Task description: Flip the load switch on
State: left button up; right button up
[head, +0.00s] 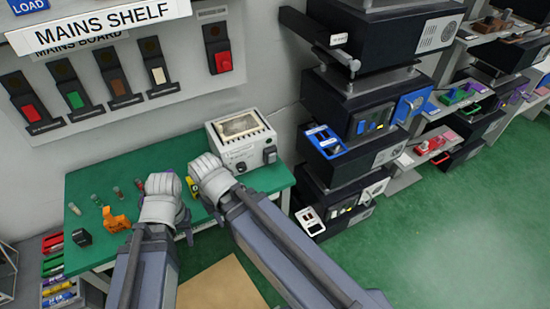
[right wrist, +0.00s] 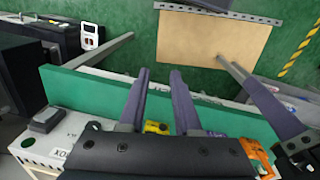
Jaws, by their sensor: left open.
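A blue sign reading LOAD (head: 28,5) is at the top left of the head view, cut by the edge. The mains board (head: 190,75) below carries several switches with red, green, brown and white levers; I cannot read which one is the load switch. A white box with a window (head: 240,138) and a dark switch on its side (head: 269,155) stands on the green table. My left gripper (head: 163,197) is above the table, left of the box, open. My right gripper (head: 208,177) is beside it, nearer the box; its fingers (right wrist: 160,100) are apart and empty in the right wrist view.
The green table (head: 85,190) holds small vials, an orange item (head: 115,220), a black block (head: 82,237) and a yellow item (right wrist: 157,127). Dark stacked equipment (head: 345,120) stands at right. Green floor (head: 450,220) is clear at far right. A tan sheet (head: 220,285) lies below.

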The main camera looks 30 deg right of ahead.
jog(key=w+d+m, duration=0.2)
jog(key=d+m, duration=0.1)
jog(key=w+d+r+m+t, duration=0.1)
jog(key=w+d+m, duration=0.1)
jog(key=d+m, duration=0.1)
jog(key=w+d+m+t+y+p, duration=0.1)
jog(key=w+d+m, duration=0.1)
jog(key=d+m, duration=0.1)
jog(key=shift+w+d+r, duration=0.2)
jog(key=shift+w+d, duration=0.1)
jog(key=shift+d, duration=0.35)
grip_shut()
jog(key=w+d+r+m+t, duration=0.1)
jog(key=w+d+m, duration=0.1)
jog(key=d+m, duration=0.3)
jog(key=w+d+r+m+t, duration=0.1)
jog(key=d+m, duration=0.4)
jog(key=d, duration=0.5)
jog(key=shift+w+r+m+t+p, duration=0.3)
jog(key=shift+w+r+t+p, duration=0.05)
jog(key=shift+t+p, duration=0.15)
